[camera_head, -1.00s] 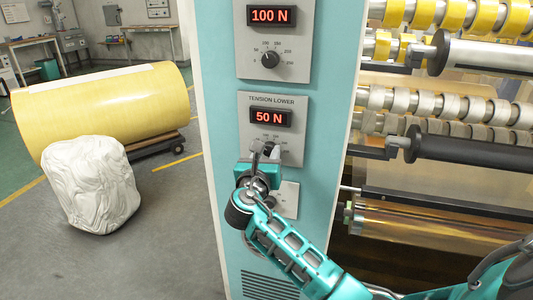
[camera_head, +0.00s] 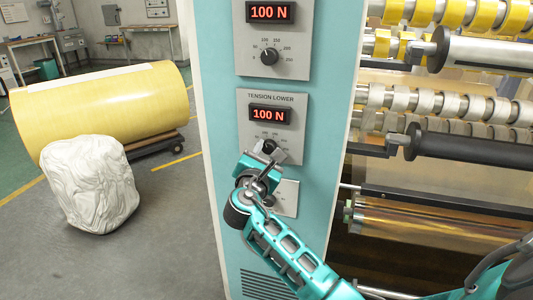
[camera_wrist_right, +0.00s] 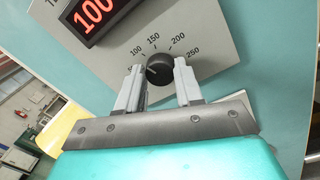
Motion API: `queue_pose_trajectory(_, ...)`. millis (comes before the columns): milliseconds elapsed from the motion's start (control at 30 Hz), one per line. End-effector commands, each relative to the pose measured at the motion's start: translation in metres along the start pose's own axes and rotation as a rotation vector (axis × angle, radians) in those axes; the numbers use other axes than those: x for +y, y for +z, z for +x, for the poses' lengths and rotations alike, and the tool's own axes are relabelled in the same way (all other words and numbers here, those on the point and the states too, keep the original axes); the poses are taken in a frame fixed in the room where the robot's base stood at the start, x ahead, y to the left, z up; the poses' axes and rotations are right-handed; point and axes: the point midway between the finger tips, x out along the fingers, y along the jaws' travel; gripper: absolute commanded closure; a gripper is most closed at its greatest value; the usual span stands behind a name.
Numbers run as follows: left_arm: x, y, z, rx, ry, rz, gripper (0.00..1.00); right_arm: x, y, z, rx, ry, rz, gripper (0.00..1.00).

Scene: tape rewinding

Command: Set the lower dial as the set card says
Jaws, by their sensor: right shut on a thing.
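The lower dial (camera_head: 268,147) is a black knob on the grey panel marked TENSION LOWER. It also shows in the right wrist view (camera_wrist_right: 159,69), with a scale of numbers around it. The red display above it (camera_head: 269,115) reads 100 N. My right gripper (camera_head: 268,155) is shut on the lower dial, one finger on each side of the knob. My right gripper also shows in the wrist view (camera_wrist_right: 159,72), rolled relative to the panel. No readable set card is in view. My left gripper is out of view.
The upper dial (camera_head: 269,57) sits above, under a display (camera_head: 271,12) that reads 100 N. A pale plate (camera_head: 285,198) below the lower panel is partly hidden by my arm. Rollers (camera_head: 470,150) stand right of the teal cabinet; a yellow roll (camera_head: 100,105) and white bundle (camera_head: 90,185) stand left.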

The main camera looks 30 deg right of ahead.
Motion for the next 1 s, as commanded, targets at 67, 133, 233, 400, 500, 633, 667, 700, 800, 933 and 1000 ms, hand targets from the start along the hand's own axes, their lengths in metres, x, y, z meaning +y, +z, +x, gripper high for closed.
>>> queue_pose_trajectory(67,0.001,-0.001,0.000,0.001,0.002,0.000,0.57,0.000,-0.001,-0.001,0.003,0.000,0.002,0.95)
queue_pose_trajectory(133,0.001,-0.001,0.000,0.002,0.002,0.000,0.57,0.000,-0.001,-0.001,0.003,0.000,0.002,0.95)
queue_pose_trajectory(233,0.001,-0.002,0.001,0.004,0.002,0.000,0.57,0.000,-0.001,-0.001,0.003,0.000,0.002,0.95)
queue_pose_trajectory(400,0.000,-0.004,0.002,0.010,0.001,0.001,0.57,0.000,-0.001,-0.001,0.003,0.000,0.001,0.59)
queue_pose_trajectory(500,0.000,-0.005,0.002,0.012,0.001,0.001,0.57,0.000,-0.001,-0.001,0.002,0.000,0.001,0.49)
queue_pose_trajectory(633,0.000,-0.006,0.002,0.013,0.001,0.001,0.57,0.000,-0.001,0.000,0.002,0.000,0.001,0.39)
queue_pose_trajectory(667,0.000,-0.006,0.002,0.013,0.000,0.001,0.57,0.000,-0.001,0.000,0.001,0.000,0.001,0.39)
queue_pose_trajectory(700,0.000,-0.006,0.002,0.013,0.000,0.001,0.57,0.000,-0.001,0.000,0.001,0.000,0.001,0.39)
queue_pose_trajectory(800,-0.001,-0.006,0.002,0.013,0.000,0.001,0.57,0.000,0.000,0.000,0.001,0.000,0.002,0.39)
queue_pose_trajectory(933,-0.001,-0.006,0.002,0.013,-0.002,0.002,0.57,0.000,-0.001,-0.005,0.002,0.000,0.002,0.39)
queue_pose_trajectory(1000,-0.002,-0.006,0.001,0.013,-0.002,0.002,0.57,0.000,-0.001,-0.013,0.002,0.001,0.003,0.39)
